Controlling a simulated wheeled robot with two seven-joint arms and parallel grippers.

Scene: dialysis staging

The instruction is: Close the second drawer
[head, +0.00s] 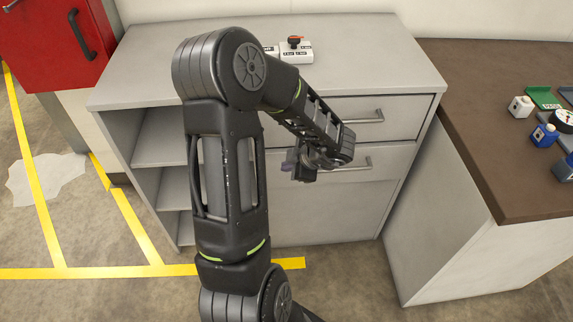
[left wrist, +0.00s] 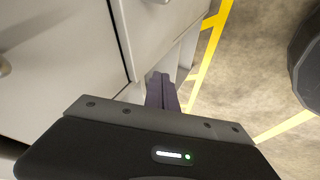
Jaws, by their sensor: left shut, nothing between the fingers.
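The second drawer (head: 384,163) is in the grey cabinet, below the top drawer (head: 401,111). Its front looks about flush with the cabinet; my arm hides part of it, and I cannot tell whether a small gap remains. Its bar handle (head: 360,164) shows just right of my left wrist. My left gripper (head: 289,165) is in front of the cabinet at the second drawer's left side. Its dark purple fingers, together and empty, show in the left wrist view (left wrist: 162,92) near a cabinet edge; contact is unclear. My right gripper is not in view.
The grey cabinet (head: 150,63) has open shelves at left and a small device with a red knob (head: 295,48) on top. A brown-topped counter (head: 490,120) with small bottles stands at right. A red box (head: 55,45) is at upper left. Yellow floor lines run at left.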

